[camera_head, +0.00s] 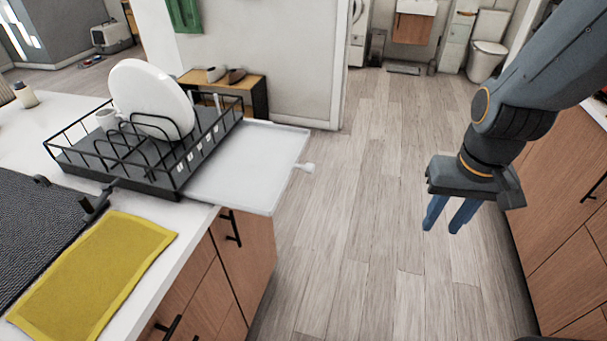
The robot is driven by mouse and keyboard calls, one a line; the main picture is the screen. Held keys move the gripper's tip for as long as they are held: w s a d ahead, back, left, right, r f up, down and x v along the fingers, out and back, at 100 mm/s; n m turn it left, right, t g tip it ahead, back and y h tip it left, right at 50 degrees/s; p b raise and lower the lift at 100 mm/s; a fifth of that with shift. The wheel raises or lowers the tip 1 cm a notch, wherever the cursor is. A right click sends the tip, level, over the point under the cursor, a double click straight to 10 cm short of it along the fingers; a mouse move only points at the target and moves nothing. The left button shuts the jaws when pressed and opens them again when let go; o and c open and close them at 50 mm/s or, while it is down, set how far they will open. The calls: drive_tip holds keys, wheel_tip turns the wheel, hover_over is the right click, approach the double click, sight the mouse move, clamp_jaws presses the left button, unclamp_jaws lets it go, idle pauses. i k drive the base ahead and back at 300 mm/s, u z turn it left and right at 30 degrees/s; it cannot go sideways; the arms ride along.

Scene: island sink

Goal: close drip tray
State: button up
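The drip tray (250,166) is a flat, pale grey-white tray. It sticks out to the right from under the black wire dish rack (68,150), past the counter's edge and over the floor. A small white knob (305,168) sits on its outer right edge. Its inner end is hidden under the rack. My gripper (444,228) hangs over the floor well to the right of the knob, touching nothing. Its two blue fingers point down with a gap between their tips, and nothing is between them.
A white plate (150,98) stands in the rack, with a white cup (107,119) beside it. A yellow cloth (95,275) lies on the white counter. Wooden cabinets (575,245) stand at the right. The floor between tray and gripper is clear.

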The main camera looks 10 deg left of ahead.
sight(249, 169)
drive_tip(key=k, duration=0.7)
drive_tip(key=u, duration=0.75)
drive_tip(key=i, duration=0.5)
drive_tip(key=u, duration=0.05)
